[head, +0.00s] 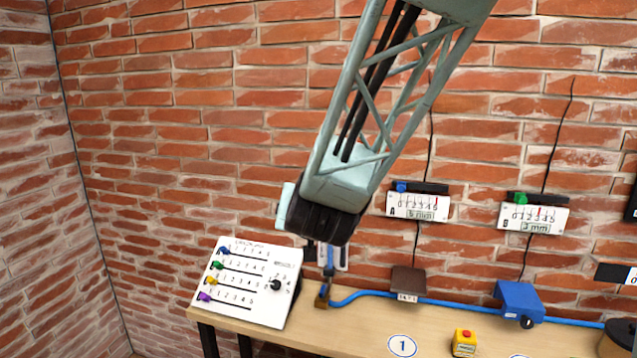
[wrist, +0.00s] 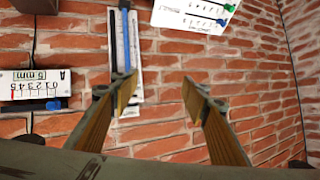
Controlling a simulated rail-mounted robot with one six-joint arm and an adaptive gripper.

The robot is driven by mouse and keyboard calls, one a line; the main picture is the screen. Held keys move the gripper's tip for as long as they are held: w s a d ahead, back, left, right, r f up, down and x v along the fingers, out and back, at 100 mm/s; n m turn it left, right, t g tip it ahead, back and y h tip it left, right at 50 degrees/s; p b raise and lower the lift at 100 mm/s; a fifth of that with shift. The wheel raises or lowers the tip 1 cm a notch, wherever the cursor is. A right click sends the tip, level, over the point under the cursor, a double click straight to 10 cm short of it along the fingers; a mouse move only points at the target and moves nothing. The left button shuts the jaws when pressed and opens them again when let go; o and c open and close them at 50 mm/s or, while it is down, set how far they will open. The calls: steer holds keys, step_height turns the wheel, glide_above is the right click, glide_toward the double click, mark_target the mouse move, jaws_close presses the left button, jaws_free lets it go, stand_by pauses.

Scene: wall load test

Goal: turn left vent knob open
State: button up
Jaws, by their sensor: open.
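My gripper (wrist: 159,90) is open and empty in the wrist view, with brick wall showing between its two wooden-looking fingers. In the head view my arm's black end hides the fingers. No part is clearly recognisable as the left vent knob. A narrow white scale panel with a blue line (wrist: 125,50) is on the wall behind the left finger in the wrist view. My arm partly hides this panel in the head view (head: 339,258).
A white panel (head: 236,290) with coloured sliders and a black dial leans at the bench's left. Gauges (head: 418,206) and (head: 533,217) hang on the wall. A brown box (head: 408,282), a blue box (head: 518,300) and a yellow button box (head: 465,345) are along the bench.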

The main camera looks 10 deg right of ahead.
steer(key=w+d+r+m+t+h+p, duration=0.1)
steer(key=w+d+m+t+h+p, duration=0.1)
steer(key=w+h+p, duration=0.3)
steer(key=shift+w+d+t+h, duration=0.5)
steer(key=shift+t+h, duration=0.1)
steer(key=shift+h, duration=0.8)
steer(key=shift+d, duration=0.1)
steer(key=p+x, duration=0.1)
steer(key=x, duration=1.2)
steer(key=shift+w, duration=0.3)
steer(key=shift+d, duration=0.1)
steer(key=shift+r, duration=0.1)
steer(key=shift+c, duration=0.5)
steer(key=c, duration=0.7)
